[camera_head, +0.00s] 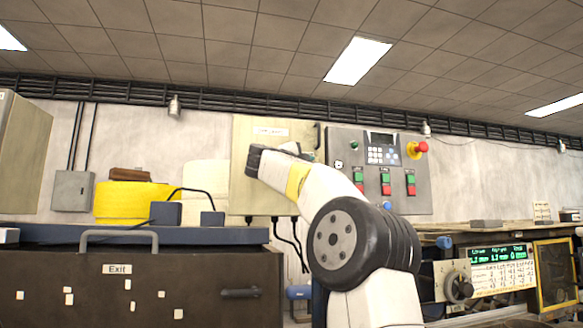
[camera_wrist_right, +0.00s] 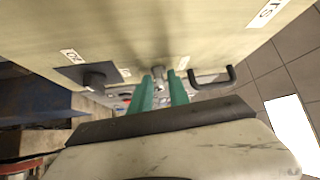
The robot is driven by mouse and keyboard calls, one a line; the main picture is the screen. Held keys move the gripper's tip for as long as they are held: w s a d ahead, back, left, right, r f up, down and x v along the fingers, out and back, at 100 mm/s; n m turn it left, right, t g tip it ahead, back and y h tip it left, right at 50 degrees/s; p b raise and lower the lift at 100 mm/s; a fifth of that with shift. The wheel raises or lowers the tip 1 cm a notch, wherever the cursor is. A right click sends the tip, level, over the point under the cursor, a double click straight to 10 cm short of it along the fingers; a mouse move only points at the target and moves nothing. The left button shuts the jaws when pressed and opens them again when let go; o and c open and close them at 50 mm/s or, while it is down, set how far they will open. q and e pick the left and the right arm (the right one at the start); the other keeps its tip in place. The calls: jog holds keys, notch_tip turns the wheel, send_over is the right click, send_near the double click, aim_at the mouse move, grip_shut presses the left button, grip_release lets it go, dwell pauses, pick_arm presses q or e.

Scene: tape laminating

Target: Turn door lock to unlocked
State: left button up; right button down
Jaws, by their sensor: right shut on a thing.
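The beige cabinet (camera_head: 240,190) is on the wall in the head view, and its door (camera_wrist_right: 200,35) fills the upper part of the right wrist view. A small grey door lock (camera_wrist_right: 158,71) sits on it between the green fingertips of my right gripper (camera_wrist_right: 161,82), which is shut on it. In the head view my right arm reaches up to the cabinet and hides the lock and fingers. A black door handle (camera_wrist_right: 215,79) is right of the lock in the wrist view. The lock's turn position is too small to read. My left gripper is in neither view.
A grey control panel (camera_head: 345,142) with buttons and a red emergency knob (camera_head: 422,147) adjoins the cabinet. A black block (camera_wrist_right: 92,75) sticks out near the lock. A dark machine (camera_head: 60,285) marked Exit stands at lower left, a display machine (camera_head: 490,272) at lower right.

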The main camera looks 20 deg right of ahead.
jog(key=shift+r+m+g+y, duration=0.1)
jog(key=shift+m+g+y, duration=0.3)
jog(key=shift+m+g, duration=0.45)
jog(key=shift+m, duration=0.25)
jog(key=c, duration=1.5)
grip_release()
jog(key=shift+d, duration=0.1)
jog(key=v, duration=0.8)
